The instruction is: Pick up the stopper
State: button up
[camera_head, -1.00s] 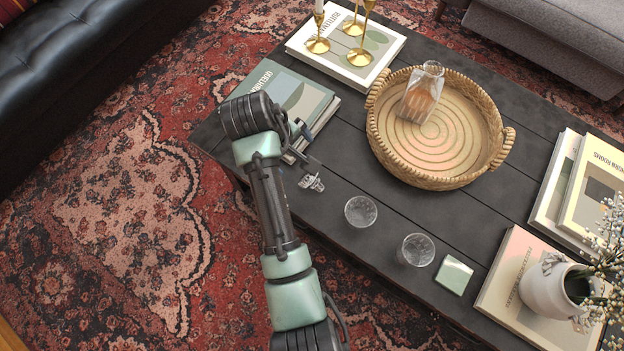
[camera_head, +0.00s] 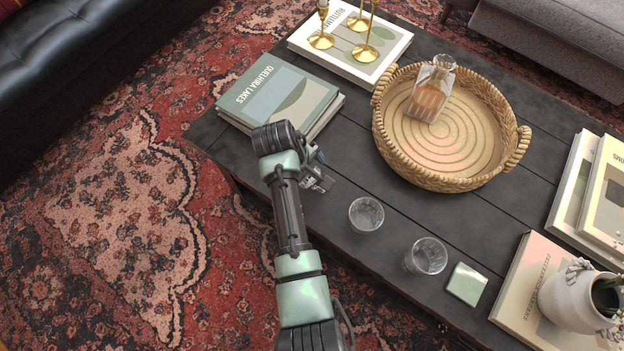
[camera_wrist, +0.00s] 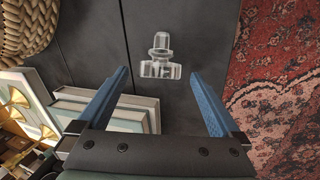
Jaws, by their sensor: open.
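The stopper (camera_wrist: 160,58) is a clear glass piece lying on the dark table. In the wrist view it lies a little beyond my fingertips, roughly centred between them. My gripper (camera_wrist: 160,85) is open, with two blue fingers apart and nothing between them. In the head view my gripper (camera_head: 318,172) is over the near left part of the table, close to the stopper (camera_head: 316,181), which is partly hidden by it. I cannot tell the exact height of the fingers above the table.
Stacked books (camera_head: 280,96) lie just behind my gripper. Two glasses, one nearer (camera_head: 366,213) and one further right (camera_head: 426,256), stand on the table (camera_head: 345,160). A wicker tray (camera_head: 384,135) holds a decanter (camera_head: 431,90). A green coaster (camera_head: 466,284) lies to the right.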

jog(key=shift+w+d+f, duration=0.1)
jog(key=shift+f, duration=0.25)
jog(key=shift+c, duration=0.3)
jog(key=c, duration=1.4)
